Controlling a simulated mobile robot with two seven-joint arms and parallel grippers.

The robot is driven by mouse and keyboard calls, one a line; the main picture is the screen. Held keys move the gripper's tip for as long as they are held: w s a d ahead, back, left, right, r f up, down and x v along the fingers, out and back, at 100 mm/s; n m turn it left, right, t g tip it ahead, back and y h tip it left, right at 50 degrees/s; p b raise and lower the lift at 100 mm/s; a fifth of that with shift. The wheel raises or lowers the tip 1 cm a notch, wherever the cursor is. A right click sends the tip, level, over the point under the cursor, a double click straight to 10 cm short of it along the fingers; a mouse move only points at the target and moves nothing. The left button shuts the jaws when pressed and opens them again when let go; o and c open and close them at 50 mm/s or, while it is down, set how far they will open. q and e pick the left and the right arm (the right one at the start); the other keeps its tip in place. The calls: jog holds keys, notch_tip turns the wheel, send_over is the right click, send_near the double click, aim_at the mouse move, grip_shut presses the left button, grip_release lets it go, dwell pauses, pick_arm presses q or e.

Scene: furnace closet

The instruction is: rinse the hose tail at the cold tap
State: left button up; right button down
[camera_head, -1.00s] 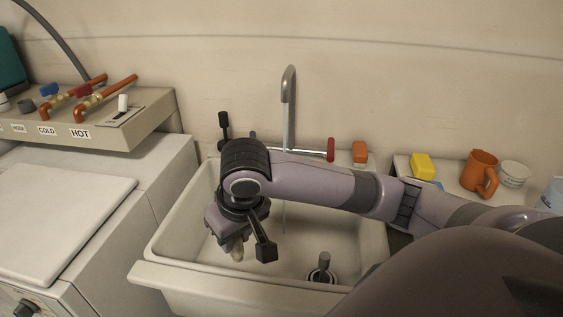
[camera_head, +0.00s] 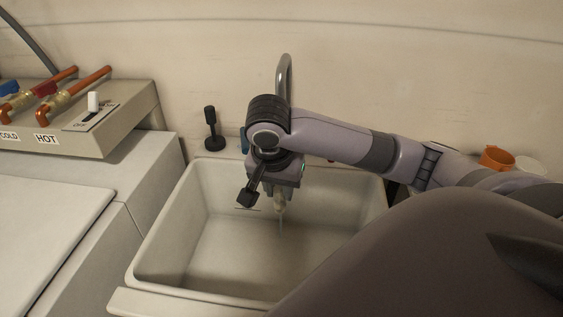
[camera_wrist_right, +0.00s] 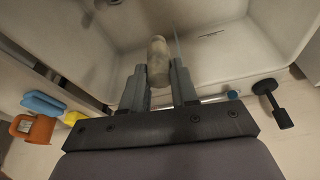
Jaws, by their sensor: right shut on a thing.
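My right gripper (camera_head: 278,190) hangs over the sink basin below the tap spout (camera_head: 285,75). It is shut on a short, pale tan piece, apparently the hose tail (camera_head: 280,205), which points down. In the right wrist view the hose tail (camera_wrist_right: 158,62) sits between the two fingers. A thin water stream (camera_wrist_right: 176,42) runs very close beside it there. In the head view a thin streak of water shows just under the tail; whether it touches the tail is unclear. The blue tap handle (camera_head: 243,140) is partly hidden by my wrist. My left gripper is out of view.
The white sink (camera_head: 150,265) has free room around the gripper. A black upright tool (camera_head: 211,130) stands at its back left corner. A valve panel (camera_head: 130,125) with copper pipes is at left. An orange mug (camera_head: 496,157) shows behind my arm.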

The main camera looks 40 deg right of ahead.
jog(key=shift+d+m, duration=0.3)
jog(key=shift+d, duration=0.1)
jog(key=w+d+f, duration=0.2)
jog(key=w+d, duration=0.7)
jog(key=w, duration=0.1)
jog(key=shift+w+f, duration=0.2)
jog(key=shift+f, duration=0.15)
dwell(0.7)
jog(key=shift+s+d, duration=0.4)
jog(key=shift+d, duration=0.05)
jog(key=shift+w+a, duration=0.1)
jog(key=shift+a, duration=0.05)
jog(key=shift+w+a, duration=0.3)
jog(key=shift+a, duration=0.05)
jog(key=shift+d, duration=0.1)
jog(key=shift+s+d, duration=0.4)
